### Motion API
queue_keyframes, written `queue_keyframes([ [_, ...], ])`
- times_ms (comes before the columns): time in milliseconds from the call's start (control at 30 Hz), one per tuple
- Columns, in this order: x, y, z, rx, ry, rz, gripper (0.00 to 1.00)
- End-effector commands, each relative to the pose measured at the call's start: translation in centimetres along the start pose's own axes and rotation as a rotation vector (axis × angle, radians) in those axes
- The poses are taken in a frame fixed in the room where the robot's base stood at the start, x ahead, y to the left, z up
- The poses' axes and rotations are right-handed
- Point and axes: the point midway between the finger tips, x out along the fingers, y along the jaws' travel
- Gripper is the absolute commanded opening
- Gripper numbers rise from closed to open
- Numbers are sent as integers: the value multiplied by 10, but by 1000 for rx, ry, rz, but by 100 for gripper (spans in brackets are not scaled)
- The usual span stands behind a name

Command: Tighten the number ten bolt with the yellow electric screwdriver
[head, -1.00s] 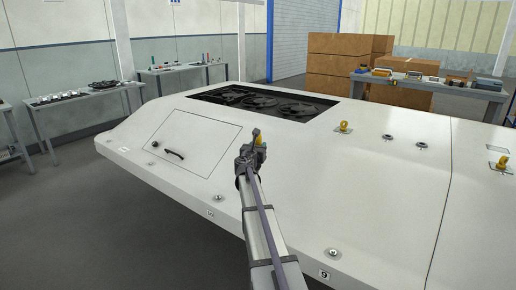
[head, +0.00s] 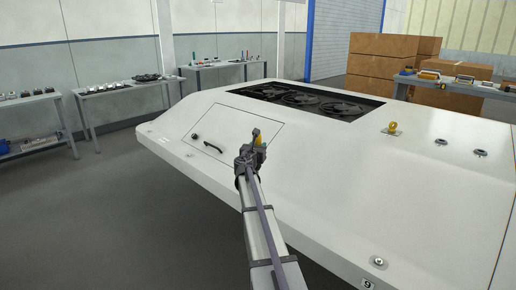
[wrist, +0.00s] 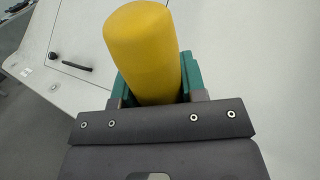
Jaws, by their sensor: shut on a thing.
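My gripper (head: 250,158) is shut on the yellow electric screwdriver (head: 260,141), held above the sloping side of the white housing (head: 330,180). In the wrist view the screwdriver's rounded yellow body (wrist: 143,45) stands between green jaw pads (wrist: 190,75); its tip is hidden. A bolt (head: 379,261) with a number 9 label (head: 368,284) sits on the housing's near edge at lower right. I cannot make out a number ten label; my arm covers part of the near edge.
The housing has a hatch with a black handle (head: 213,147), dark fans (head: 300,97) and a yellow lifting eye (head: 392,128) on top. Tables with parts (head: 120,88) stand at the back left, cardboard boxes (head: 385,70) at the back right. Floor is clear at left.

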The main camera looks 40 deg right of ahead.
Motion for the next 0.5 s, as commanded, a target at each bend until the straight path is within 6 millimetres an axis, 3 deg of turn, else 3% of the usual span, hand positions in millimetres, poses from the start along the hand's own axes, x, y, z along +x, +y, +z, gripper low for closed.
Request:
queue_keyframes([
  [300, 0, 0, -40, 0, 0, 0, 5],
  [500, 0, 0, -47, 0, 0, 0, 5],
])
